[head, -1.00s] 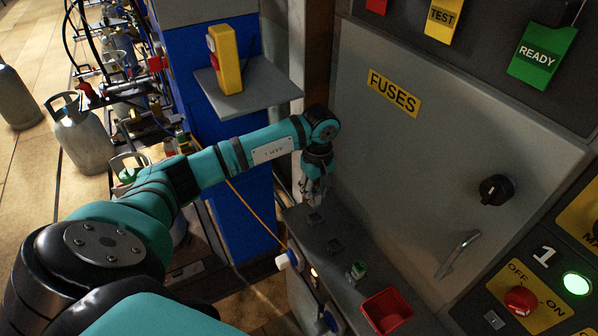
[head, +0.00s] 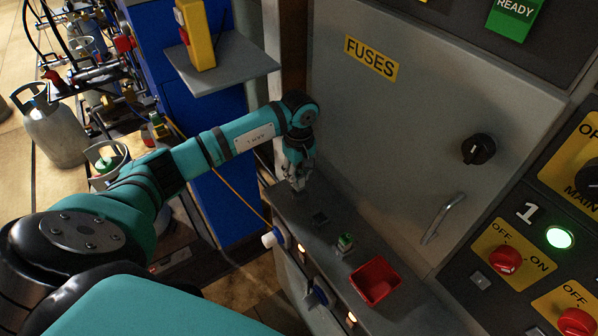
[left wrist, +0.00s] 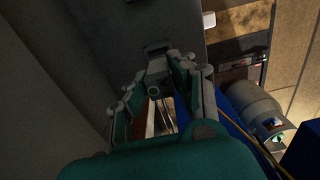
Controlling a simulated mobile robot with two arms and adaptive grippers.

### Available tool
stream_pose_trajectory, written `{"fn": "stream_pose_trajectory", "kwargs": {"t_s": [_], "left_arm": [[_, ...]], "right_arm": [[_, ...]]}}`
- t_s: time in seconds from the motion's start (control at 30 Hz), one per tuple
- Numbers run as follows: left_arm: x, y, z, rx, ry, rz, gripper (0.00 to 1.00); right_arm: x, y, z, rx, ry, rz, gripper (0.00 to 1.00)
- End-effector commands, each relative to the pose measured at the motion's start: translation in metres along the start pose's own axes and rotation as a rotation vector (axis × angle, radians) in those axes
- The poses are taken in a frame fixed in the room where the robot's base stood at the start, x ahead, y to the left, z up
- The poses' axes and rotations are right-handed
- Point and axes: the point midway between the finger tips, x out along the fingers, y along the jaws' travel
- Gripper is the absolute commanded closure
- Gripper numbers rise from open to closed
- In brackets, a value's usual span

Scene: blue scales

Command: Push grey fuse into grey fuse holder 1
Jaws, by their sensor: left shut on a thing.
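My left gripper (head: 298,184) points down at the far left end of the grey ledge below the fuse cabinet. In the left wrist view, its fingers (left wrist: 157,58) close in on a small grey block (left wrist: 155,46), which looks like the grey fuse. The fingers hide most of it, and I cannot tell how deep it sits. The leftmost holder spot on the ledge is hidden under the gripper. A dark, empty-looking square holder (head: 320,218) lies just right of it. My right gripper is not in view.
A green fuse (head: 345,242) stands in a holder farther along the ledge (head: 330,262), before a red tray (head: 375,281). The grey cabinet door (head: 420,110) rises behind, with a handle (head: 443,218). A shelf (head: 222,70) with a yellow device juts out left.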

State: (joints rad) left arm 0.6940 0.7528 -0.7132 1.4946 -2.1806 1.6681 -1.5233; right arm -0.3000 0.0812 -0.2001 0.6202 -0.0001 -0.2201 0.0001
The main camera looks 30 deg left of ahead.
Motion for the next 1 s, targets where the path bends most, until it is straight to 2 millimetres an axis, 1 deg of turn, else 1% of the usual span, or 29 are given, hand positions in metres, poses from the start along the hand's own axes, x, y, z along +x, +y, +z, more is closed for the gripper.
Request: {"fn": "stream_pose_trajectory", "kwargs": {"t_s": [0.03,0.1,0.3,1.0], "left_arm": [[0.009,0.000,0.001,0.000,-0.001,-0.001,1.00],[0.015,0.000,0.000,-0.001,-0.001,-0.001,1.00],[0.023,0.000,0.000,0.000,0.000,0.001,1.00],[0.024,0.000,0.000,0.000,0.000,0.000,1.00]], "right_arm": [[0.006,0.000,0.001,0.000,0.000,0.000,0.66],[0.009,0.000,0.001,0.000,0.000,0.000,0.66],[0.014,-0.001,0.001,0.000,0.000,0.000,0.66],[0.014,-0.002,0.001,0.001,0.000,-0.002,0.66]]}}
